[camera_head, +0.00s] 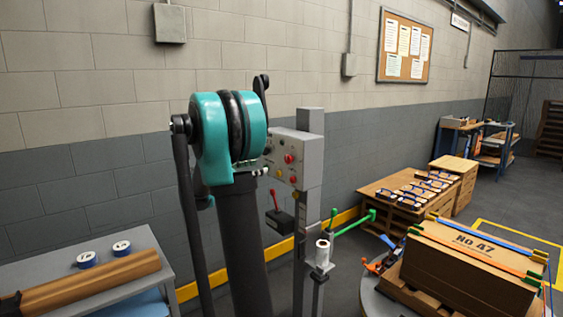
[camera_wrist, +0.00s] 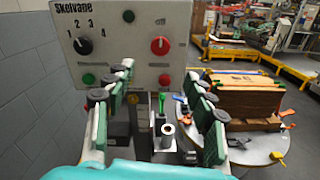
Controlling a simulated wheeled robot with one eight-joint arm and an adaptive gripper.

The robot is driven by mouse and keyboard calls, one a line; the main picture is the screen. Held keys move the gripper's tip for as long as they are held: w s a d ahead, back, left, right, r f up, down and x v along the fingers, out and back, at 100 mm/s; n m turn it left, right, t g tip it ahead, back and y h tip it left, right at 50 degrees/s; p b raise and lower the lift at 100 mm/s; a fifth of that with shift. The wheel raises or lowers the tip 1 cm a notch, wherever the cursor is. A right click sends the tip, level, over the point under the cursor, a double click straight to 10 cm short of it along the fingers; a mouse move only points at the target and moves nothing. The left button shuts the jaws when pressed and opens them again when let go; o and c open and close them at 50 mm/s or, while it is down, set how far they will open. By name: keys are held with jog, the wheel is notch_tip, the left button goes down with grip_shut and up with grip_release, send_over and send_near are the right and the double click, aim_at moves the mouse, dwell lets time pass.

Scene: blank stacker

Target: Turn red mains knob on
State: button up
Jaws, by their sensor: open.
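The red mains knob (camera_wrist: 160,45) is a round red dial on the upper right of the grey control panel (camera_wrist: 125,62) in the wrist view. A small pale mark shows on it, but its exact setting is hard to read. My gripper (camera_wrist: 158,76) is open and empty; its two green-and-white fingers point at the panel, left and right below the knob, with no visible contact. In the head view the panel (camera_head: 304,148) is on a grey post, with the small red knob (camera_head: 289,158) on its face. My teal arm hides most of the gripper there.
The panel also has a black numbered dial (camera_wrist: 83,46), a green button (camera_wrist: 88,78) and a red button (camera_wrist: 164,79). A strapped carton (camera_head: 470,262) on a pallet is at the right. A bench with tape rolls (camera_head: 122,248) is at the left.

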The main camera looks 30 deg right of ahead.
aim_at(287, 160)
jog(key=d, duration=0.9)
jog(key=w+d, duration=0.1)
jog(key=d, duration=0.4)
jog(key=c, duration=1.2)
jog(key=shift+o, duration=0.2)
